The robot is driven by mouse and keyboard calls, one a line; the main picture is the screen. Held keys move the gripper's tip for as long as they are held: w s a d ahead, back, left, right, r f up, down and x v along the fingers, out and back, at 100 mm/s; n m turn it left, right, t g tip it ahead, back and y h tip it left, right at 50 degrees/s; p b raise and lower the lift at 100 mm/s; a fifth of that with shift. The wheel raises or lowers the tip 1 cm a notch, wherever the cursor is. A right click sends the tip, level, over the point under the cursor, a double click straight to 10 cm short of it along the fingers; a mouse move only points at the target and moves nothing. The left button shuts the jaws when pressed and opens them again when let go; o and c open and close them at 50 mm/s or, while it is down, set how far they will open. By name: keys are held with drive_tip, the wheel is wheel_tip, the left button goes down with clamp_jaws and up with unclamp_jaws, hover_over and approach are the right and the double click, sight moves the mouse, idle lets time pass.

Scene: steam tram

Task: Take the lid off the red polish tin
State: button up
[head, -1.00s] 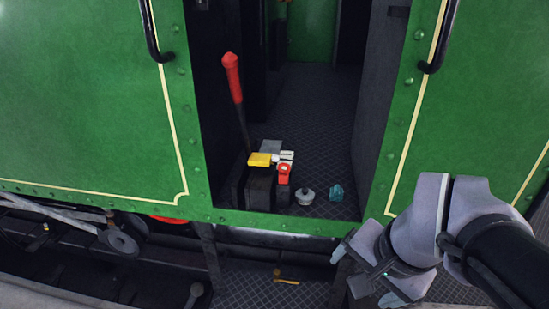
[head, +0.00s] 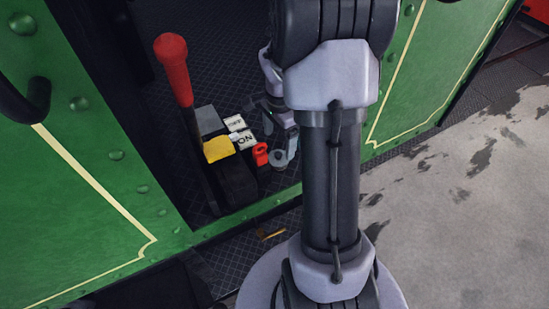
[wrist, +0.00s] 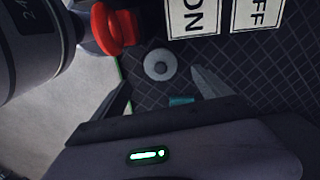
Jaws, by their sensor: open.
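A round pale grey piece with a small centre knob (head: 278,159) sits on the dark plate floor at the doorway edge. It looks like a lidded tin from above; I see no red wall on it. In the wrist view this grey disc (wrist: 158,64) lies ahead of my gripper (wrist: 165,95), roughly between the two fingers. My gripper (head: 281,132) is open, beside the disc, and appears empty. A gap to the disc shows in the wrist view. My arm hides part of the floor to the right in the head view.
A red ringed piece (head: 260,154) is close left of the disc. A teal item (wrist: 181,100) lies near my fingers.

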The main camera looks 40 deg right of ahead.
sight(278, 154)
wheel_tip(278, 154, down, 7)
drive_tip(key=b, duration=0.2)
drive_tip(key=shift+w+b, duration=0.1)
drive_tip(key=shift+b, duration=0.25)
drive_tip(key=shift+r, duration=0.2)
drive_tip(key=shift+c, duration=0.4)
drive_tip(key=c, duration=1.3)
drive_tip(key=shift+r, duration=0.1)
